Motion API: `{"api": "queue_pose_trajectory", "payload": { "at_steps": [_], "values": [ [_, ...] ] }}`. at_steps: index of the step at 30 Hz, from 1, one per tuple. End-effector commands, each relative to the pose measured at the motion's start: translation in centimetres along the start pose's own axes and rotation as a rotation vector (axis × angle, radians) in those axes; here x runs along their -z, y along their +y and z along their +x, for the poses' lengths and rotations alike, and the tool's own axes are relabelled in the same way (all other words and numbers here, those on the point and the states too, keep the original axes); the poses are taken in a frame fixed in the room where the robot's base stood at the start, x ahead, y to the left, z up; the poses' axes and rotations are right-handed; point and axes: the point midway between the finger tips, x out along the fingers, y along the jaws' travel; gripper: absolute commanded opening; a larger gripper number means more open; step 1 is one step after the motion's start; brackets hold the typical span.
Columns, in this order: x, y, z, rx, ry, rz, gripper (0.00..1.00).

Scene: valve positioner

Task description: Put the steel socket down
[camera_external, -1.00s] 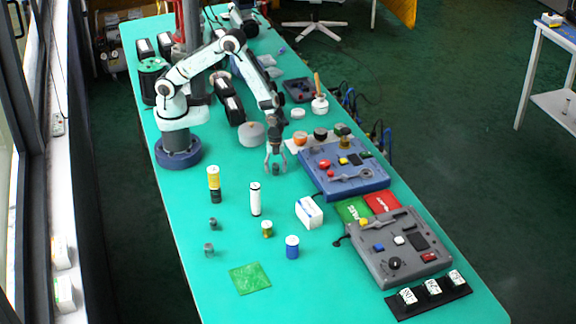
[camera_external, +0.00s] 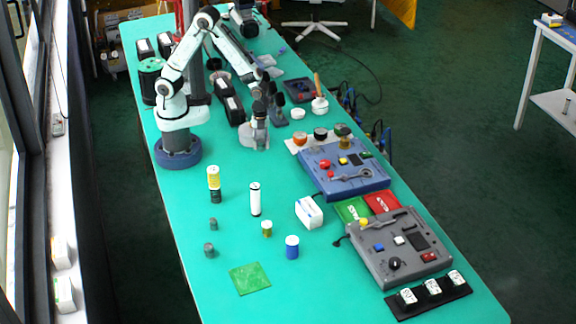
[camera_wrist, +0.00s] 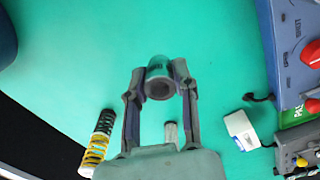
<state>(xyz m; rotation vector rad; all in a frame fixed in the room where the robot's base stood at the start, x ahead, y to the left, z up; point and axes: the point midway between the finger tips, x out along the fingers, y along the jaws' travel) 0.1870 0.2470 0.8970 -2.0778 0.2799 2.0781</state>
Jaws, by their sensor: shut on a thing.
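My gripper (camera_external: 262,142) is shut on the steel socket (camera_wrist: 158,84), a short grey metal cylinder pinched between the fingertips in the wrist view (camera_wrist: 159,72). Its round hollow end faces the camera. In the external view the gripper is in front of a grey round object (camera_external: 246,136) and partly hides it. The held socket is too small and blurred to make out clearly there. Green table surface (camera_wrist: 215,60) shows around the socket in the wrist view. I cannot tell exactly how high it is above the table.
Two small grey cylinders (camera_external: 213,224) (camera_external: 209,250) stand at the left front. A yellow-black cylinder (camera_external: 214,178), a white cylinder (camera_external: 255,199) and a white box (camera_external: 309,212) stand ahead. The blue panel (camera_external: 345,170) is to the right. Bare table lies between the gripper and the cylinders.

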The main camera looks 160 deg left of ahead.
Motion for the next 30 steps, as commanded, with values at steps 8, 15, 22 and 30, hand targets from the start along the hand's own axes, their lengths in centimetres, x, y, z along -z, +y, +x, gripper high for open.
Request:
{"api": "queue_pose_trajectory", "payload": {
  "at_steps": [8, 15, 22, 30],
  "values": [
    [-2.5, 6.4, -3.3, 0.002, 0.002, 0.002, 0.00],
    [-3.5, 9.0, -4.3, 0.001, 0.002, 0.024, 0.00],
    [-1.2, 5.5, -7.0, 0.006, 0.002, 0.113, 0.00],
    [6.9, -1.0, -10.7, 0.002, 0.000, 0.368, 0.00]
  ]
}}
